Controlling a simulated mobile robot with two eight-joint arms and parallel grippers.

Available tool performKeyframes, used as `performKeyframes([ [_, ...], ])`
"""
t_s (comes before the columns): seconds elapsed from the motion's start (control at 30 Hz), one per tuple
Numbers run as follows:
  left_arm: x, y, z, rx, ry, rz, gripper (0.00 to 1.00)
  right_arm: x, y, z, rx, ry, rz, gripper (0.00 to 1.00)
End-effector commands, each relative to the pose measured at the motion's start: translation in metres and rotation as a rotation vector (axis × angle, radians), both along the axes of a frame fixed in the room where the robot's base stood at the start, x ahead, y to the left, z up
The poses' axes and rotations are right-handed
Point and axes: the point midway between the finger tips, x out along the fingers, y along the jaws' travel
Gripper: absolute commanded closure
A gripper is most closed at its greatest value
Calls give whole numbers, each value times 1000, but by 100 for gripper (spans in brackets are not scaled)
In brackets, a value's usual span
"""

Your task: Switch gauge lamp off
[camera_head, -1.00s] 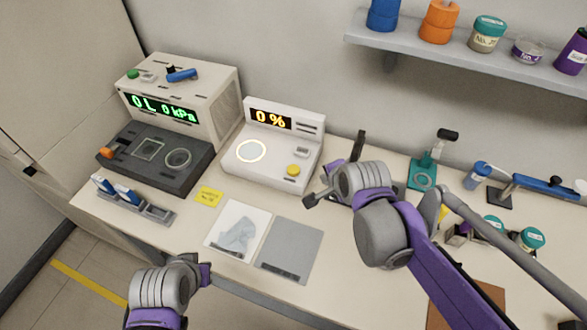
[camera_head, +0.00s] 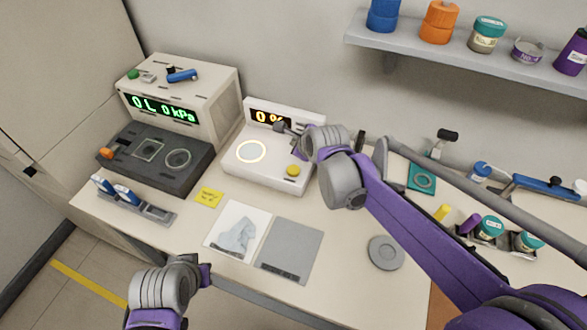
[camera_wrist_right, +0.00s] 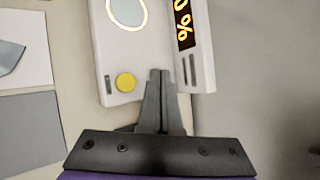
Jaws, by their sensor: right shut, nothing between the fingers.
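The white gauge (camera_head: 262,177) stands at the back middle of the table with an orange "0 %" display (camera_head: 262,117). Its lamp ring (camera_head: 251,151) glows warm white, and a yellow button (camera_head: 293,171) sits at its front right. My right gripper (camera_head: 281,127) is shut and empty in front of the display's right part, partly hiding the readout. In the right wrist view its fingertips (camera_wrist_right: 159,72) are together beside the yellow button (camera_wrist_right: 125,82); I cannot tell whether they touch the gauge.
A beige "0 L 0 kPa" box (camera_head: 190,94) and a black unit (camera_head: 155,158) stand to the left. A grey mat (camera_head: 291,250) and a grey disc (camera_head: 385,252) lie in front. A shelf (camera_head: 460,57) with several jars hangs at the back right.

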Motion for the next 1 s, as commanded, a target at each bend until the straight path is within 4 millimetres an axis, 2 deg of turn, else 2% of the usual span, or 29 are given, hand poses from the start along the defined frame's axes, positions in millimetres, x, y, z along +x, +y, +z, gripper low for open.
performKeyframes([
  [0.27, -3, 0, -11, 0, 6, 0, 100, -1, 0, -13, -1, 1, 1, 100],
  [0.8, -16, 0, -64, 0, 30, 0, 100, -1, 0, -83, -2, 2, 1, 100],
  [1.0, -16, 0, -68, 0, 31, 0, 100, 0, 0, -89, -2, 0, 1, 100],
])
